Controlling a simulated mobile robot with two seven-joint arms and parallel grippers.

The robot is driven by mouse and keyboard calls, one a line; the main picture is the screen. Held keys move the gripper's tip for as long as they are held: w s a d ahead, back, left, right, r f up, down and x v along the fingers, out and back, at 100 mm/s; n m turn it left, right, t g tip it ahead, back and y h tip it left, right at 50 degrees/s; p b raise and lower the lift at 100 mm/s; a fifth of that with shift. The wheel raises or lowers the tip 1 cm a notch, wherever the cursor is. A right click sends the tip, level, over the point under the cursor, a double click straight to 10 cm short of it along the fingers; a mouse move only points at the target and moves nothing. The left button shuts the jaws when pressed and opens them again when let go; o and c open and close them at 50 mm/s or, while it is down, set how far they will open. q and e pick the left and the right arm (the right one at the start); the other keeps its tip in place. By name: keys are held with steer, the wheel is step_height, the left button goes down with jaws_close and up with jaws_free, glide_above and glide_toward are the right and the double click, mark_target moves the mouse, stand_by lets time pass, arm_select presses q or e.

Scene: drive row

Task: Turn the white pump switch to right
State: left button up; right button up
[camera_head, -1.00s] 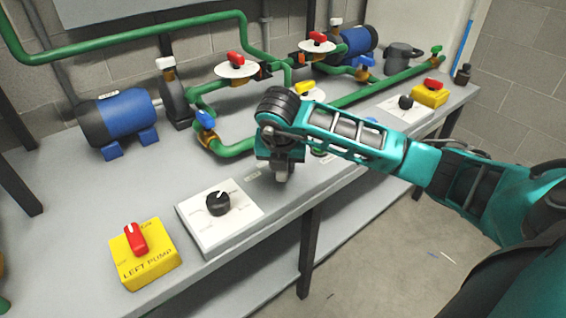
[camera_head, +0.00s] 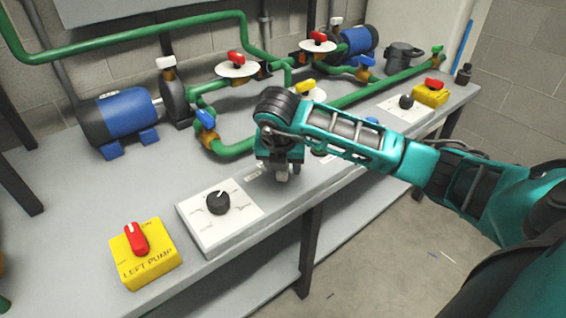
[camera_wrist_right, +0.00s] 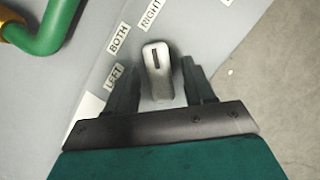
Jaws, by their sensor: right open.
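The white pump switch (camera_wrist_right: 158,88) shows in the right wrist view as a pale upright knob with a dark slot line. Its line points to the top of that picture, roughly toward the gap between the BOTH label (camera_wrist_right: 119,38) and the RIGHT label (camera_wrist_right: 150,13). The LEFT label (camera_wrist_right: 113,76) lies to its left. My right gripper (camera_wrist_right: 156,72) is open, with one finger on each side of the knob; I cannot tell whether they touch it. In the head view my right gripper (camera_head: 281,172) is low over the bench and hides most of the switch. My left gripper is not in view.
A white panel with a black knob (camera_head: 218,202) and the yellow LEFT PUMP box (camera_head: 150,262) stand left on the grey bench (camera_head: 90,195). Green pipes (camera_head: 375,93), valves and blue motors (camera_head: 128,113) stand behind my arm. Another yellow box (camera_head: 430,97) is at the right.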

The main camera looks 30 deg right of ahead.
arm_select(q)
steer(key=p, duration=0.1)
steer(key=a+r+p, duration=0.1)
steer(key=p, duration=0.1)
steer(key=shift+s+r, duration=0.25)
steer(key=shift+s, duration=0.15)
arm_select(e)
steer(key=v, duration=1.3)
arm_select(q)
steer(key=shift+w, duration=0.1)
arm_select(e)
steer(key=shift+f, duration=0.1)
